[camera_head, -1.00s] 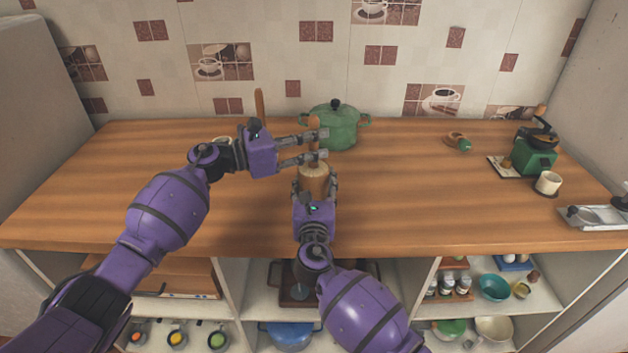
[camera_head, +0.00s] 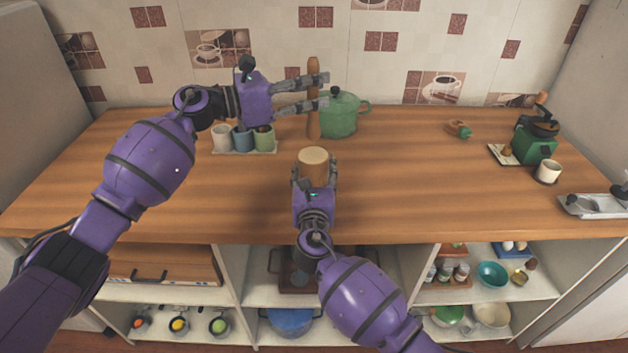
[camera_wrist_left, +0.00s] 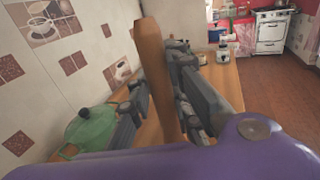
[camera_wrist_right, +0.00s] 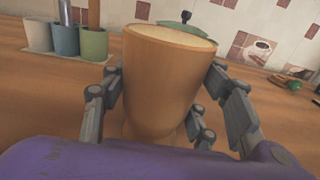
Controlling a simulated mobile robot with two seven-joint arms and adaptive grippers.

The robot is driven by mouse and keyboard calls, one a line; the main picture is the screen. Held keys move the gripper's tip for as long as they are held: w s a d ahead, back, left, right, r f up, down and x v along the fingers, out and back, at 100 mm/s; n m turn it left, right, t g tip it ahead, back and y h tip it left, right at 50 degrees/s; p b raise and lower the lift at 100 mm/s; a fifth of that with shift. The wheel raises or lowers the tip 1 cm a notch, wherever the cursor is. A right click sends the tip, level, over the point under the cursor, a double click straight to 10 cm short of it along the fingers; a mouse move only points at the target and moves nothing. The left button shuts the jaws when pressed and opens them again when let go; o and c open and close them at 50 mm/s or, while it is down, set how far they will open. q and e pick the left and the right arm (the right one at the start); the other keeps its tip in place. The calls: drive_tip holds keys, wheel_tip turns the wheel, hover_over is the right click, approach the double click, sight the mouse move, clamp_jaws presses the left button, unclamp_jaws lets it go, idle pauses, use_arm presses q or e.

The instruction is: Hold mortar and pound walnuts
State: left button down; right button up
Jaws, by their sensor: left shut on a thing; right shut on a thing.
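The wooden mortar (camera_head: 313,160) stands on the counter in front of my right arm. My right gripper (camera_head: 314,182) is shut around its sides; the right wrist view shows the fingers on both sides of the mortar (camera_wrist_right: 165,85). My left gripper (camera_head: 312,95) is shut on the wooden pestle (camera_head: 313,70) and holds it upright above and behind the mortar, clear of it. The pestle (camera_wrist_left: 155,75) also stands between the fingers in the left wrist view. The walnuts cannot be made out; the mortar's top looks pale.
A green pot (camera_head: 341,118) stands close behind the pestle. Several cups on a tray (camera_head: 245,152) stand at the back left. A green grinder (camera_head: 534,145) and a white cup (camera_head: 547,171) are at the right.

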drive_tip(key=shift+f, duration=0.15)
drive_tip(key=o, duration=1.4)
drive_tip(key=s, duration=1.2)
